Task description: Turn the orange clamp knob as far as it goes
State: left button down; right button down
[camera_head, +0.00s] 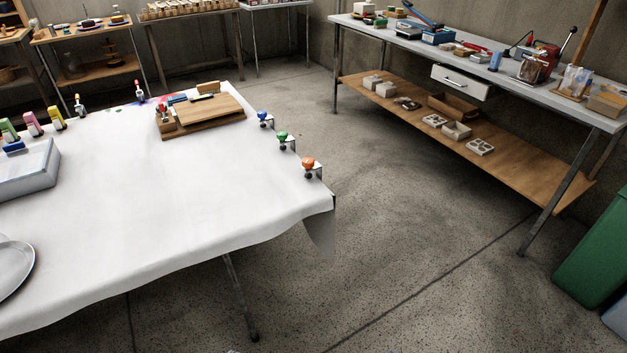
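An orange clamp knob (307,163) tops a small metal clamp at the right edge of the white-covered table (190,205), near its front right corner. A green clamp knob (282,136) and a blue clamp knob (262,116) sit on similar clamps farther back along the same edge. The orange knob stands clear, with nothing touching it. Neither of my grippers is in view.
A wooden board (205,115) and a grey box (25,172) stand on the white table. Open concrete floor (400,220) lies right of it. A long workbench (480,65) with a lower wooden shelf stands beyond, and a green bin (597,250) at far right.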

aim_at(308, 162)
jog(key=u, duration=0.55)
jog(key=i, duration=0.8)
jog(key=u, duration=0.3)
